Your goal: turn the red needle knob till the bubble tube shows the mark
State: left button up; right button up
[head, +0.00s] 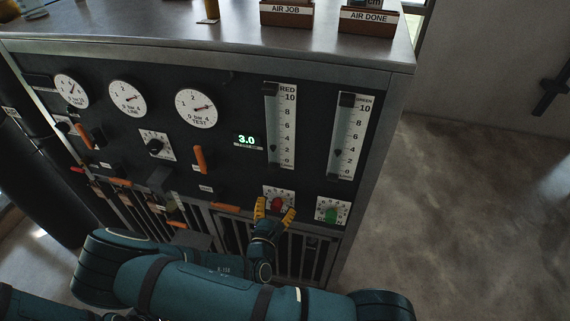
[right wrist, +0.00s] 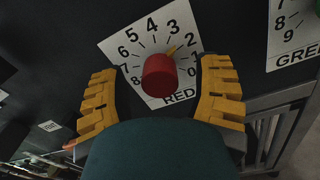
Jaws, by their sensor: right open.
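The red needle knob (head: 277,204) sits on a white dial plate at the panel's lower right. In the right wrist view the knob (right wrist: 159,77) covers the dial's middle, and its yellow pointer (right wrist: 171,50) points near 2. My right gripper (head: 274,210) is open, with its yellow fingers on either side of the knob; in the right wrist view a gap shows on both sides. The RED bubble tube (head: 280,125) stands above the knob. Its dark float (head: 274,150) is low, near 2, and a dark block (head: 271,88) is at the top, near 10. My left gripper is not visible.
The green knob (head: 331,215) is close to the right, below the GREEN tube (head: 345,135). Gauges, orange levers and a display reading 3.0 (head: 246,140) fill the panel's left. AIR JOB (head: 286,14) and AIR DONE (head: 368,21) holders stand on top. Floor at right is clear.

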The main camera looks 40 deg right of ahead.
jog(key=s+a+m+b, duration=0.2)
jog(key=s+a+m, duration=0.45)
jog(key=m, duration=0.75)
jog(key=shift+m, duration=0.3)
jog(key=shift+w+a+x, duration=0.1)
jog(key=shift+x, duration=1.8)
jog(key=shift+w+a+x, duration=0.1)
jog(key=shift+w+x, duration=0.05)
jog(key=shift+x, duration=1.8)
jog(key=shift+x, duration=0.85)
grip_shut()
